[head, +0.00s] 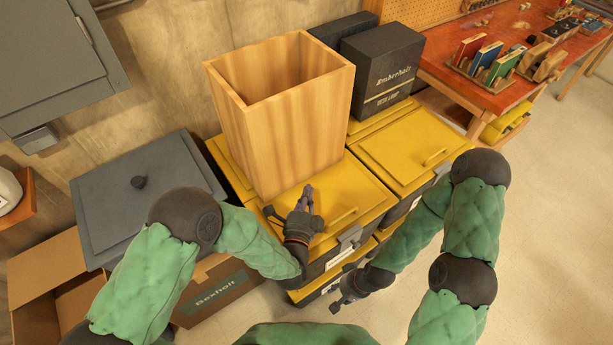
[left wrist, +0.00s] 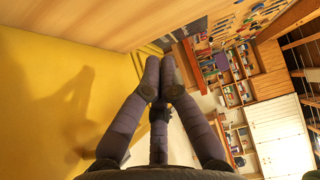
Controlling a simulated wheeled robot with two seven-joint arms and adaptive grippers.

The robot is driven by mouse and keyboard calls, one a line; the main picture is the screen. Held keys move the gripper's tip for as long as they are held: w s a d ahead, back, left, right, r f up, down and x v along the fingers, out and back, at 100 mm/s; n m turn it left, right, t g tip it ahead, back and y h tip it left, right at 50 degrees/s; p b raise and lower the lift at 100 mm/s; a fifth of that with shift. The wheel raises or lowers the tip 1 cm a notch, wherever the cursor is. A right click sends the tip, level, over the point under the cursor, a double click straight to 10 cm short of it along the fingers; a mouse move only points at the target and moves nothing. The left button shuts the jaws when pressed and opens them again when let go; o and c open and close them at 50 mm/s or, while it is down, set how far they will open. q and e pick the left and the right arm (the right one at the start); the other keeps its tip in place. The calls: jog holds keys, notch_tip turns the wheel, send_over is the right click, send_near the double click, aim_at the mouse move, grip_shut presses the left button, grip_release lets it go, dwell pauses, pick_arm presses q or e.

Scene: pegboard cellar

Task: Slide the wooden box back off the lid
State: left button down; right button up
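The tall, open-topped wooden box (head: 290,125) stands upright on the back part of a yellow lid (head: 335,195). The lid's front part, with its handle (head: 342,216), is bare. My left gripper (head: 308,192) is low over the lid, in front of the box's near face. Its fingertips look drawn together with nothing between them, and in the left wrist view they (left wrist: 159,62) point toward the wooden face (left wrist: 110,22). I cannot tell whether they touch it. My right gripper (head: 338,305) hangs lower, in front of the yellow-lidded bins, with its fingers partly hidden.
Dark boxes (head: 382,70) stand behind and right of the wooden box. Another yellow lid (head: 405,150) lies to the right. A grey lidded unit (head: 145,190) and open cardboard box (head: 50,275) are at left. A red workbench (head: 480,75) is at the back right; the right floor is clear.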

pick_arm(q)
jog(key=b, duration=0.2)
send_near(308, 148)
jog(key=w+d, duration=0.2)
jog(key=d, duration=0.1)
jog(key=shift+w+a+b, duration=0.35)
jog(key=shift+w+a, duration=0.2)
jog(key=shift+w, duration=0.25)
jog(key=shift+w+a+b, duration=0.35)
jog(key=shift+w+a, duration=0.2)
jog(key=shift+w, duration=0.25)
pick_arm(e)
jog(key=shift+f, duration=1.75)
